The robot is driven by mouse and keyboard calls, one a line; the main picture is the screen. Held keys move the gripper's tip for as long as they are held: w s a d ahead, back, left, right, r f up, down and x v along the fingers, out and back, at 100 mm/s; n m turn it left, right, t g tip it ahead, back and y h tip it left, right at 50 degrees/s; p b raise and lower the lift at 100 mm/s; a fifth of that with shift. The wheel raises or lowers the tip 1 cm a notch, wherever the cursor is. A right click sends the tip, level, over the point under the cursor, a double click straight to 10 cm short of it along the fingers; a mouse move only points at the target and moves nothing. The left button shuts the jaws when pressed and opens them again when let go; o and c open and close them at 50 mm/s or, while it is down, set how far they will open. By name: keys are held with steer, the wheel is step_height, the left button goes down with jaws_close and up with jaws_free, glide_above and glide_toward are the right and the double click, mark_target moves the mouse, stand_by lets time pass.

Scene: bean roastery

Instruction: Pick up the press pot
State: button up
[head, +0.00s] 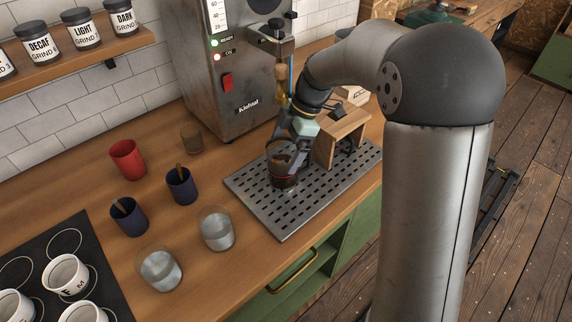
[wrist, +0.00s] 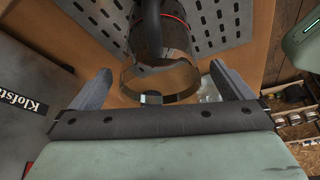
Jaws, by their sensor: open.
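The press pot (head: 284,172) looks like a dark glass cylinder with a red ring near its base. It stands upright on the slotted metal drip tray (head: 242,190) in the head view. In the wrist view the pot (wrist: 160,80) shows its shiny rim band and a dark upright part behind. My gripper (head: 291,148) is over the pot, pointing down, and hides part of its top. In the wrist view my gripper (wrist: 160,88) is open, with one finger on each side of the pot's rim. Gaps show between the fingers and the pot.
A grey machine (head: 228,70) stands close behind my gripper. A wooden stand (head: 343,128) is just right of the pot on the tray. Red (head: 128,159) and blue (head: 181,186) cups and clear glasses (head: 216,229) stand to the left. The counter's front edge is near.

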steer(key=c, duration=2.1)
steer(key=shift+r, duration=0.1)
steer(key=shift+c, duration=0.2)
